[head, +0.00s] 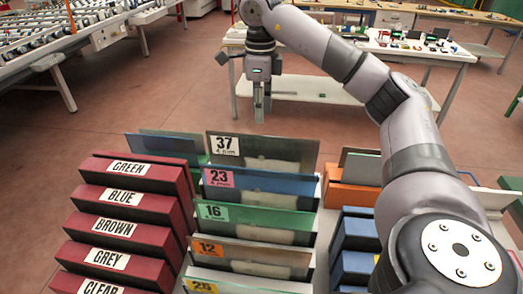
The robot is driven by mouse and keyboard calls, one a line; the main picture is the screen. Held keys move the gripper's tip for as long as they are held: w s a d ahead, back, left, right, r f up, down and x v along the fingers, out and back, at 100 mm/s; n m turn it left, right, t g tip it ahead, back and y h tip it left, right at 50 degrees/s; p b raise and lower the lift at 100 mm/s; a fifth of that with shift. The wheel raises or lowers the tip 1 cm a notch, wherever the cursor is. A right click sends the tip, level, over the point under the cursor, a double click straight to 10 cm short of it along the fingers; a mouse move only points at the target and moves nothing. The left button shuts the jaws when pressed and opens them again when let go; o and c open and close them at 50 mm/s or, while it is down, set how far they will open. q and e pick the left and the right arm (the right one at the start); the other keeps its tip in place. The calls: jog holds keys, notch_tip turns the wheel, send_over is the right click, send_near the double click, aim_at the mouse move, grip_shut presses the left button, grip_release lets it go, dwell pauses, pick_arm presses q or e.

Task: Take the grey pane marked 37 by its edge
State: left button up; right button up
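The grey pane marked 37 (305,150) stands upright at the far end of a row of panes. Its label, black 37 on white, is at its upper left. My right gripper (262,116) points down behind and above the top edge of this pane in the picture, apart from it as far as I can tell. Its two fingers look close together and hold nothing that I can see; whether they are open is unclear. My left gripper is not in view.
Panes marked 23 (262,185), 16 (270,221) and 12 (270,258) stand nearer me. Dark red blocks labelled by colour (150,172) are at left; blue ones (358,228) at right. A white table (300,88) stands behind, with open floor left of it.

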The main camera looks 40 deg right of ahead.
jog(key=b, duration=0.1)
send_over(262, 149)
notch_tip(262, 149, down, 5)
notch_tip(262, 149, down, 7)
jog(key=shift+w+d+f+p, duration=0.1)
jog(key=shift+p, duration=0.7)
jog(key=shift+f, duration=0.45)
grip_shut()
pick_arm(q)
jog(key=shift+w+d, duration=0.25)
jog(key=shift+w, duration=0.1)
pick_arm(e)
jog(key=shift+r, duration=0.1)
